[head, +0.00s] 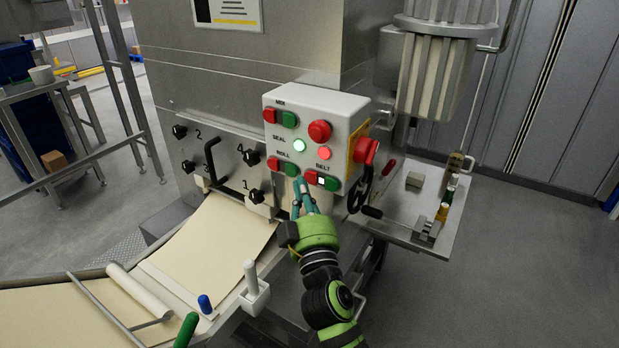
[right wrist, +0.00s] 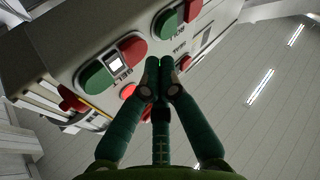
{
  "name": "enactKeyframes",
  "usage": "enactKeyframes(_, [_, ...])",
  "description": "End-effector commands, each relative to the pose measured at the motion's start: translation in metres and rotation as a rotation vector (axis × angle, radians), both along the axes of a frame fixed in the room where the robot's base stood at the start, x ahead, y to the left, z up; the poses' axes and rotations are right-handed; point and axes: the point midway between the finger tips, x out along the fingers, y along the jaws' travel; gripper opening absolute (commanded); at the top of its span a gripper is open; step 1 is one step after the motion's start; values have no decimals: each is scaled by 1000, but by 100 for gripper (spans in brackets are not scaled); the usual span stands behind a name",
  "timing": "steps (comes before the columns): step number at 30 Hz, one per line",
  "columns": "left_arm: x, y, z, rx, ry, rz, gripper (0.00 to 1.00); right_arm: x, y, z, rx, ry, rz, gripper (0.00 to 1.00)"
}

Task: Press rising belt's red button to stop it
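The grey control box (head: 330,110) is on the steel machine's front. At its lower right is the BELT group: a red button (head: 311,177), a lit white square and a green button (head: 332,184). The right wrist view shows this group turned over, with the belt's red button (right wrist: 132,47) left of my fingertips. My right gripper (head: 300,181) is shut and empty, its teal fingertips (right wrist: 159,62) together just left of the red button in the head view. I cannot tell whether they touch the box. My left gripper is not in view.
Close by are ROLL's green button (head: 291,170) and red button (head: 273,163), a large red knob (head: 366,151) on the box's right side, and a black handle (head: 211,160). A pasta sheet (head: 215,240) lies below left. A steel side shelf (head: 415,205) juts out right.

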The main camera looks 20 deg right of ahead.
Motion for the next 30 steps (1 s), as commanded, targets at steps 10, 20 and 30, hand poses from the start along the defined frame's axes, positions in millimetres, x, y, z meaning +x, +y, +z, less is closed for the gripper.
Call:
enactKeyframes(10, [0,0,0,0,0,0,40,0,0,0,0,0,0,0])
enactKeyframes(20, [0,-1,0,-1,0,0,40,1,-1,0,0,0,0,0])
enactKeyframes(30, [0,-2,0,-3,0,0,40,5,-6,0,1,0,1,0])
